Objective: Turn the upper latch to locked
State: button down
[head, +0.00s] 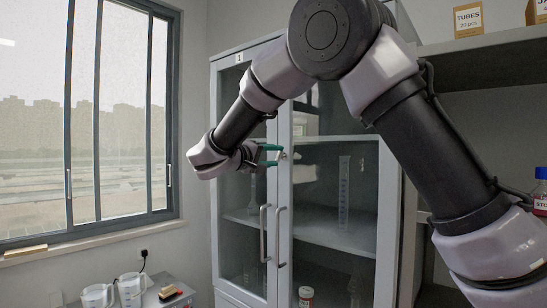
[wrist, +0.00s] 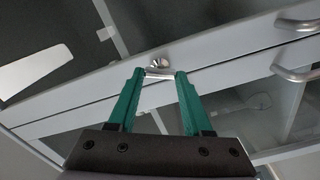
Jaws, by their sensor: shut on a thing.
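The upper latch (wrist: 160,66) is a small silver piece with a round knob and a flat bar, on the grey door frame of the glass cabinet. In the head view the latch (head: 283,155) shows at the meeting edge of the two doors, above the handles. My gripper (wrist: 159,75) has its green fingertips on either side of the latch's bar and is shut on it. In the head view my gripper (head: 273,155) reaches the cabinet front from the left. The bar lies roughly crosswise between the fingertips. I cannot tell its exact turn.
Two vertical door handles (head: 272,235) sit below the latch. The cabinet (head: 388,225) holds glassware behind its panes. A window (head: 110,120) is at the left, with plastic jugs (head: 130,290) on a low surface. A shelf with boxes (head: 468,20) is at the right.

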jog(key=n, duration=0.4)
jog(key=shift+f+n, duration=0.15)
jog(key=shift+n, duration=0.25)
dwell(0.4)
jog(key=shift+c, duration=1.6)
grip_release()
jog(key=v, duration=1)
jog(key=shift+s+a, duration=0.25)
jog(key=shift+s, duration=0.05)
